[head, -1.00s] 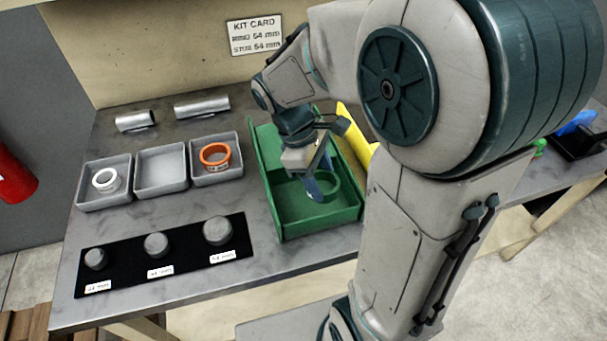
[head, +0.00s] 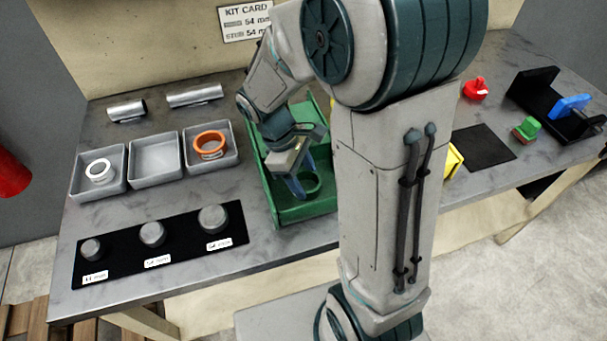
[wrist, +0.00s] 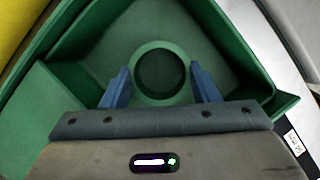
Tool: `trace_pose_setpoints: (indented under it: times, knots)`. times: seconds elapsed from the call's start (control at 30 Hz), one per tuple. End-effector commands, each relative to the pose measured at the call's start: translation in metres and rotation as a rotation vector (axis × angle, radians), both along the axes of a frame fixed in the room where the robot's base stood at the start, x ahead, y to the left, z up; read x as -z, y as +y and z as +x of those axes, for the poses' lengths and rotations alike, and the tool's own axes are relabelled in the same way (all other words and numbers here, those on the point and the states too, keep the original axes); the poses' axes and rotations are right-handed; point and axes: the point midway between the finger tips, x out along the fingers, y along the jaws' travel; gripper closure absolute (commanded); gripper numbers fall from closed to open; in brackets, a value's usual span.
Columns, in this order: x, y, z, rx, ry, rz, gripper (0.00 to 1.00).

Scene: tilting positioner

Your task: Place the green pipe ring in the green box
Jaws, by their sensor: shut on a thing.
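The green pipe ring (wrist: 161,47) is between the two blue fingers of my gripper (wrist: 162,90) in the wrist view. My gripper is shut on it. The ring also shows in the head view (head: 314,188), beside the blue fingers (head: 298,186). The green box (head: 304,214) stands on the workbench, partly hidden by my arm. The ring and fingertips are inside the outline of the box, over its larger front compartment. I cannot tell whether the ring touches the box floor. The box walls (wrist: 285,104) surround the fingers in the wrist view.
Three grey trays stand left of the box; one holds an orange ring (head: 209,143), another a white ring (head: 100,171), and the middle tray (head: 155,160) is empty. Grey stubs sit on a black mat (head: 185,252). A yellow object (head: 453,161) is partly hidden behind my arm.

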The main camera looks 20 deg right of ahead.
Motion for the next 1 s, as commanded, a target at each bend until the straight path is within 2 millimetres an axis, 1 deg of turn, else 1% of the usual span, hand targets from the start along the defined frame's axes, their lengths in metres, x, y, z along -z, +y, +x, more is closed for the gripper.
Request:
trace_pose_setpoints:
  times: [0.03,0.07,0.1,0.37,0.5,0.57,0.9,1.0]
  knots:
    - [0.001,0.0,0.0,0.0,0.0,0.0,0.37]
    - [0.0,0.0,0.0,0.0,0.0,0.0,0.28]
    - [0.0,0.0,0.0,0.0,0.0,0.0,0.23]
    - [0.0,0.0,0.0,0.0,0.0,0.0,0.23]
    - [-0.009,0.002,0.002,0.0,-0.004,0.001,0.23]
    - [-0.018,0.005,0.004,0.0,-0.004,0.001,0.23]
    - [-0.085,0.027,0.021,-0.001,-0.005,0.001,0.23]
    - [-0.099,0.031,0.025,-0.001,-0.003,0.0,0.23]
